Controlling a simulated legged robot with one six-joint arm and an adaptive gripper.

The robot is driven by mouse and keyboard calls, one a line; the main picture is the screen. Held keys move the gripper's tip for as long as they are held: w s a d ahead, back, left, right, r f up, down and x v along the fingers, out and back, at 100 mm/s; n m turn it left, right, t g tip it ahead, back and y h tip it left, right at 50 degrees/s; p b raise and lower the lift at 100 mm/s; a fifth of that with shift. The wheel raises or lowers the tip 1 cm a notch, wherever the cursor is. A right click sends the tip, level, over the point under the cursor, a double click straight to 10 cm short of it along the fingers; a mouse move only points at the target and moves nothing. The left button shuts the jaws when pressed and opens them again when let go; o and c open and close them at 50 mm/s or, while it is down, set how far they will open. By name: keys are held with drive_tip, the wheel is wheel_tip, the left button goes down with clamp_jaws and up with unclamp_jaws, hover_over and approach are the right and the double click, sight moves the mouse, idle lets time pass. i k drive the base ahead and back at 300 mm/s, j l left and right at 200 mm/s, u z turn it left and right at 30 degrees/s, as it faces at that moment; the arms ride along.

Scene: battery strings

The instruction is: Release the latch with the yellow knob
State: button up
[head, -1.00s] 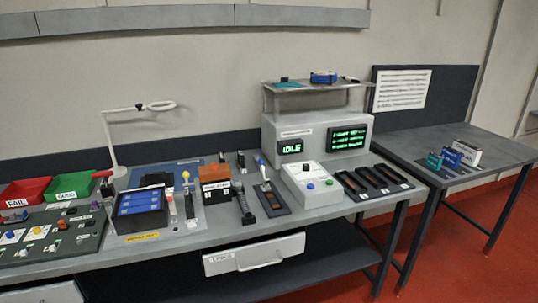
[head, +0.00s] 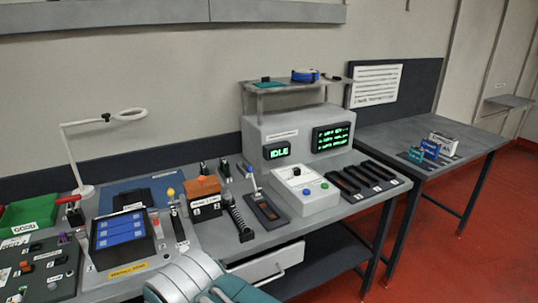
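A dark and pale post stands just below the knob, beside the tray's right edge. The latch's catch is too small to make out. My arm shows as a pale rounded link with a teal part at the bottom edge, in front of the bench. My gripper's fingertips are not in view, so I cannot see whether it is open or shut.
A grey console with an IDLE screen (head: 279,152) stands behind a white button box (head: 306,190). A lever on a dark plate (head: 262,203) stands right of the block. A lamp (head: 85,150) and green bin (head: 30,215) are at left. A drawer (head: 268,266) is below.

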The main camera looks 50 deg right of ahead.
sight(170, 193)
drive_tip(key=i+l+z, duration=0.65)
drive_tip(key=l+z, duration=0.15)
drive_tip(key=i+l, duration=0.35)
